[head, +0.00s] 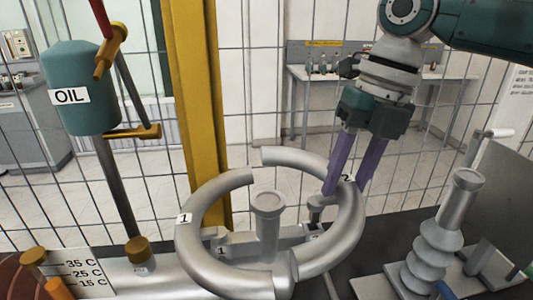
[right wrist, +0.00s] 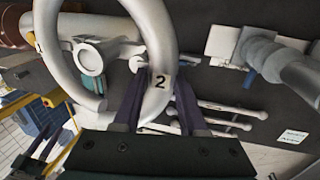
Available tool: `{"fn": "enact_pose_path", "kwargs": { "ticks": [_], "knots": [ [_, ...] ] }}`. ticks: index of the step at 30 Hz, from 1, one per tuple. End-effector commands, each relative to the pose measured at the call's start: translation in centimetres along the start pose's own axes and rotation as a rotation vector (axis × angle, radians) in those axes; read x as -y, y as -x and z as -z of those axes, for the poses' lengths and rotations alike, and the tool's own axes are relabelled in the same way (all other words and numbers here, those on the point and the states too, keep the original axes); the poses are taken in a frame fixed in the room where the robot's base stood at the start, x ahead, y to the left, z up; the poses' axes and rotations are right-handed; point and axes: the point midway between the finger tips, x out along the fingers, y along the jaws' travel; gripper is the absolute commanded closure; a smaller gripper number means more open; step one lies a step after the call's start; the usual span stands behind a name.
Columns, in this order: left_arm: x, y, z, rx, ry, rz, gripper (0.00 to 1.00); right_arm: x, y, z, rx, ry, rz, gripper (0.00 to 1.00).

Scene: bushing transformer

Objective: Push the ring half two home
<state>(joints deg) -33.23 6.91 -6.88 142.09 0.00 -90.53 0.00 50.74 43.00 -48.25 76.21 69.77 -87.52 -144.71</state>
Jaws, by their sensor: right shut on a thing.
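Ring half two (head: 340,235) is a thick silver half ring with a "2" label, on the right of the central post (head: 267,225). My right gripper (head: 346,188) comes from above, its purple fingers shut on the half near the label. The right wrist view shows the fingers (right wrist: 160,84) on either side of ring half two (right wrist: 163,42). Ring half one (head: 192,235), labelled "1", curves around the post's left side. At the far end the two halves' tips are apart and offset. At the near end they come close together; whether they touch is unclear. My left gripper is not in view.
A silver ribbed bushing (head: 432,245) stands on a plate at the right. A teal oil tank (head: 82,105) stands at the left near a yellow post (head: 195,100). A mesh fence closes the back. The space above the ring's left side is clear.

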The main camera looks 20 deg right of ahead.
Motion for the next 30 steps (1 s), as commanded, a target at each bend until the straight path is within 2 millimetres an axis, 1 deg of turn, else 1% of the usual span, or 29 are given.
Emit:
{"fn": "enact_pose_path", "kwargs": {
  "ticks": [7, 30],
  "knots": [
    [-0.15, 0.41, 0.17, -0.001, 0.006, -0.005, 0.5, -0.05, 0.11, 0.0, 0.0, 0.0, -0.001, 1.0],
    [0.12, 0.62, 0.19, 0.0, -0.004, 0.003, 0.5, -0.03, 0.03, -0.03, 0.001, 0.0, -0.001, 1.0]
  ]
}}
